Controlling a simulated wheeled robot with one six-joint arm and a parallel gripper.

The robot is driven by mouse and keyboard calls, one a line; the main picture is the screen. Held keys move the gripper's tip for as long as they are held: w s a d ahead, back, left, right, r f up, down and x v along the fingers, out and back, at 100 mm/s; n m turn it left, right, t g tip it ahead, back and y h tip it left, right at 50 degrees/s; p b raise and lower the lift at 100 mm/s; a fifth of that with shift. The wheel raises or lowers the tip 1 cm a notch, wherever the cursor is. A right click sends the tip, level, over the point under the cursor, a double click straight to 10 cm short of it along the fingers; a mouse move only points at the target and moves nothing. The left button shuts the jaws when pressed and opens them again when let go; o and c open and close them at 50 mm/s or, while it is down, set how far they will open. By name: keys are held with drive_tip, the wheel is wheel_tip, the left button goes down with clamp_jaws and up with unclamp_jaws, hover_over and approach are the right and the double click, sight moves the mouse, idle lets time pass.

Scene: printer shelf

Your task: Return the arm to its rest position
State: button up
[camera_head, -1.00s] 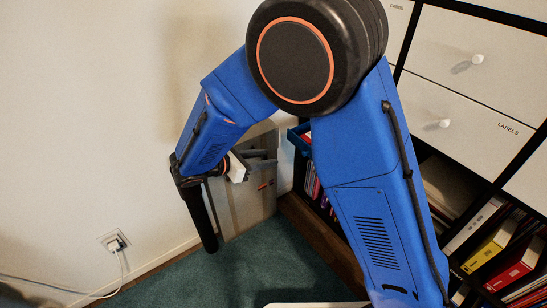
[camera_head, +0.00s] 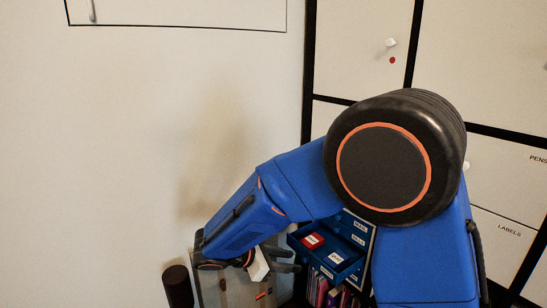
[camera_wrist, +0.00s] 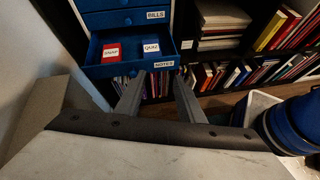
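My blue arm with its black and orange joint is bent in the camera_head view. My gripper (camera_head: 290,260) hangs at the lower middle, in front of the blue drawer unit. In the wrist view my gripper (camera_wrist: 155,80) has its two grey fingers apart with nothing between them. The blue drawer unit (camera_wrist: 125,20) is beyond the fingertips, with its lowest drawer (camera_wrist: 130,67), labelled NOTES, pulled out. A red box (camera_wrist: 111,52) and a blue-and-white box (camera_wrist: 151,48) lie in that drawer. In the camera_head view my arm partly hides the unit.
A tall white drawer cabinet (camera_head: 360,48) with black edges stands at the right. Shelves of books (camera_wrist: 215,72) and binders (camera_wrist: 285,25) are beside and below the blue unit. A plain wall (camera_head: 150,120) fills the left.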

drive_tip(key=s+d+r+m+g+y, duration=0.25)
drive_tip(key=s+d+m, duration=0.25)
drive_tip(key=d, duration=0.4)
drive_tip(key=s+d+r+m+g+y, duration=0.25)
drive_tip(key=s+d+r+m, duration=0.2)
drive_tip(key=d, duration=0.55)
drive_tip(key=s+d+r+m+t+y, duration=0.1)
drive_tip(key=s+d+m+t+y, duration=0.1)
drive_tip(key=s+m, duration=0.4)
drive_tip(key=s+d+r+m+t+y, duration=0.1)
drive_tip(key=s+d+m+t+y, duration=0.1)
drive_tip(key=s+m, duration=0.4)
drive_tip(key=s+d+y, duration=0.1)
drive_tip(key=s, duration=0.1)
drive_tip(key=shift+s+d+r+t, duration=0.3)
drive_tip(key=shift+s+d, duration=0.1)
